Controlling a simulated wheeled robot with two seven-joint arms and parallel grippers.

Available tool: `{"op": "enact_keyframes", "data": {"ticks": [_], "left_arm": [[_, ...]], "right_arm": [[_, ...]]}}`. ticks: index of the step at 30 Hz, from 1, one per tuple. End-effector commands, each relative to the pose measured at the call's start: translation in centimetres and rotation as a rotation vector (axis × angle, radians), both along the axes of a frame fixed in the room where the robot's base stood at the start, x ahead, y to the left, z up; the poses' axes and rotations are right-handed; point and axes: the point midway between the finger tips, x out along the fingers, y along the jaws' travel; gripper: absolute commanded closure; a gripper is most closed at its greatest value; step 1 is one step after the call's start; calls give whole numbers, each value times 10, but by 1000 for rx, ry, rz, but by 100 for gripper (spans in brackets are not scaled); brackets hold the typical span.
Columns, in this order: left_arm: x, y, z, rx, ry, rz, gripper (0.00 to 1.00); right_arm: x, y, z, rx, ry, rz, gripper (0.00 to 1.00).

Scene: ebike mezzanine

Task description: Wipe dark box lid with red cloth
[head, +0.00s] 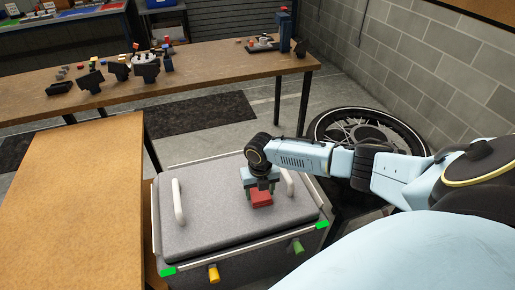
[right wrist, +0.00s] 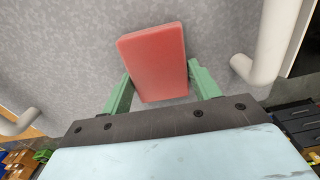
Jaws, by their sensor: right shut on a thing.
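The dark box lid (head: 205,222) is a grey speckled slab with a white handle at its left and another at its right. The red cloth (head: 261,198) looks like a small flat block, on or just above the right part of the lid. My right gripper (head: 260,188) is over the lid and shut on the cloth. In the right wrist view the cloth (right wrist: 155,62) sits between the two green fingers (right wrist: 160,92), with the lid (right wrist: 70,50) behind it. I cannot tell whether the cloth touches the lid. My left gripper is not in view.
A wooden bench (head: 75,200) stands close at the left of the box. A long table (head: 220,62) with several small parts and tools is at the back. A spoked wheel (head: 365,135) lies beyond my right arm, near the block wall.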

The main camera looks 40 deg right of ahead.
Motion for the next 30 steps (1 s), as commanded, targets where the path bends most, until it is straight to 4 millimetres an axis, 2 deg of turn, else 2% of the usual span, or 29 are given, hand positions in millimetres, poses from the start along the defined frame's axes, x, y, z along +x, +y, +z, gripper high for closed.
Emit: {"op": "enact_keyframes", "data": {"ticks": [1,2,18,23,30], "left_arm": [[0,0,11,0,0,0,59],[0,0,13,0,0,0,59],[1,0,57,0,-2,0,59],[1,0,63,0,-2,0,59],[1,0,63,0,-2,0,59]], "right_arm": [[1,0,19,0,-5,2,60],[0,0,26,0,-4,2,60],[-4,-4,71,1,-4,-11,60],[-4,-4,80,1,-4,-12,60],[-4,-4,80,2,-3,-13,60]]}}
